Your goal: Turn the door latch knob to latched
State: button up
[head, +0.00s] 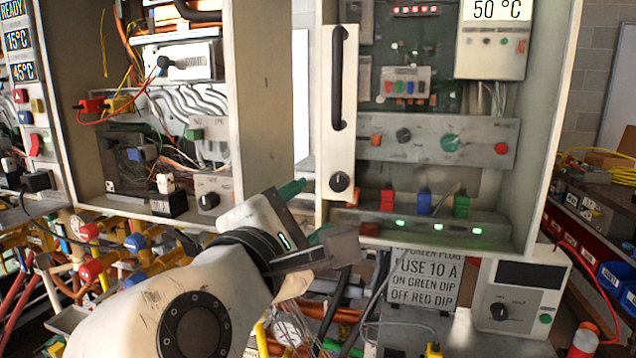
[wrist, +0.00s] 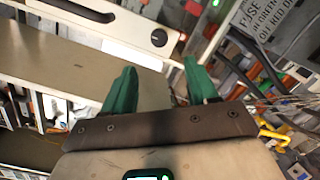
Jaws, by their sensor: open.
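The door latch knob (head: 340,181) is a small round black knob with a pale mark, low on the narrow white door panel (head: 341,60) of the right cabinet. It also shows in the wrist view (wrist: 158,38), beyond and between the finger tips. The knob is too small to read its setting. My gripper (head: 308,212) is below and left of the knob in the head view, its green fingers pointing up and right. In the wrist view my gripper (wrist: 160,80) has its fingers spread, with nothing between them. It is apart from the knob.
A long black door handle (head: 338,78) stands out above the knob. The right cabinet holds a grey knob panel (head: 432,140) and coloured plugs (head: 424,203). The left cabinet (head: 262,90) stands close beside my gripper. Pipes and cables crowd the space below.

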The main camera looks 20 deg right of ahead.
aim_at(336, 185)
jog(key=p+x, duration=0.1)
jog(key=x, duration=0.9)
jog(key=shift+w+d+r+p, duration=0.1)
jog(key=shift+w+d+p, duration=0.15)
jog(key=shift+p, duration=0.15)
jog(key=shift+c, duration=0.4)
jog(key=c, duration=1)
